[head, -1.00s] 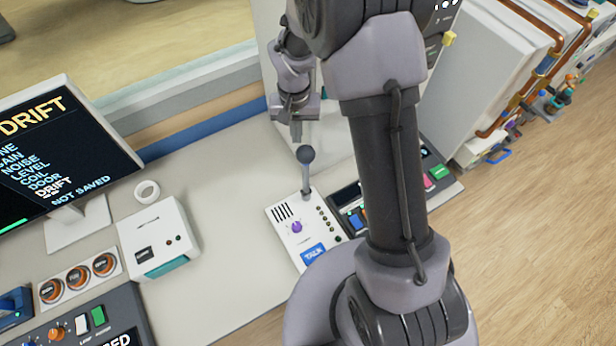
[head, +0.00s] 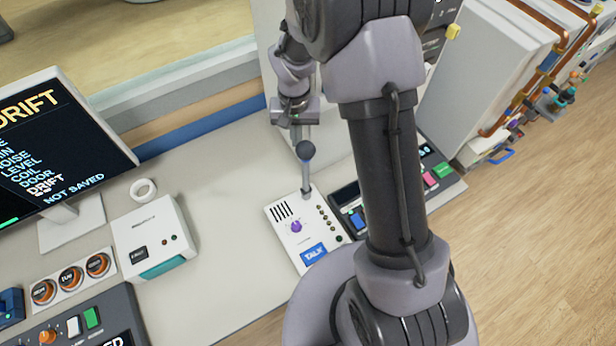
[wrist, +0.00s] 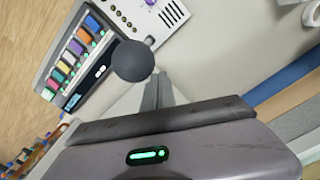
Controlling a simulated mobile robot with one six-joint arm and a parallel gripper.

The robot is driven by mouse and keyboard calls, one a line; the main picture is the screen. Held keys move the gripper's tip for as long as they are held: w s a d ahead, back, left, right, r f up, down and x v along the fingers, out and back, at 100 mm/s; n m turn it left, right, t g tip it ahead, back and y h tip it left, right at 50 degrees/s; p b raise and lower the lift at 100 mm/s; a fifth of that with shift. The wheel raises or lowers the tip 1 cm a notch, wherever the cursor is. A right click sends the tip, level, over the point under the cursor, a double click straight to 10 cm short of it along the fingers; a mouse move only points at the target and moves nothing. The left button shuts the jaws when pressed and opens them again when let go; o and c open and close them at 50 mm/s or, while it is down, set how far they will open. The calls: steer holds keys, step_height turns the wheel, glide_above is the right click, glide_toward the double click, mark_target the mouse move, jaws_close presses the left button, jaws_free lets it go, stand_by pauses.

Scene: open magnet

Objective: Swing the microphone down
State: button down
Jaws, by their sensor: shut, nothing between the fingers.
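The microphone is a dark ball (head: 305,150) on a grey stem that stands up from the back of the white talk box (head: 284,233). The box has a purple knob and a blue TALK button. In the wrist view the ball (wrist: 133,61) is large, with its short stem running toward the box at the top. My gripper (head: 297,138) is shut and empty, its fingertips just behind the ball in the head view. In the wrist view the closed fingers (wrist: 159,82) point up just right of the ball. I cannot tell whether they touch it.
A panel with coloured buttons (head: 438,172) is right of the talk box, partly hidden by my arm. A white box (head: 155,236), a tape ring (head: 143,190) and a monitor (head: 60,140) are to the left. The desk between is clear.

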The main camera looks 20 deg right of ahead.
mark_target(307, 154)
steer(key=shift+s+d+f+b, duration=0.15)
steer(key=shift+s+b, duration=0.15)
steer(key=shift+s, duration=0.6)
steer(key=shift+s+d+f+b, duration=0.1)
steer(key=shift+s+d+b, duration=0.2)
steer(key=shift+s, duration=0.55)
steer(key=shift+s+d+f+b, duration=0.1)
steer(key=shift+s+b, duration=0.25)
steer(key=shift+s, duration=0.55)
steer(key=shift+s+d+f+b, duration=0.15)
steer(key=shift+s+f+b, duration=0.25)
steer(key=shift+s, duration=0.4)
steer(key=shift+s+d+f+b, duration=0.2)
steer(key=shift+s+b, duration=0.3)
steer(key=shift+s, duration=0.35)
steer(key=shift+s+d+f+b, duration=0.1)
steer(key=shift+s+f+b, duration=0.3)
steer(key=shift+s, duration=0.4)
steer(key=shift+s+d+f+b, duration=0.25)
steer(key=shift+s+f+b, duration=0.5)
steer(key=shift+s+b, duration=0.25)
steer(key=shift+s+d+f+b, duration=0.2)
steer(key=shift+s+f+b, duration=0.55)
steer(key=shift+s, duration=0.35)
steer(key=shift+r, duration=0.1)
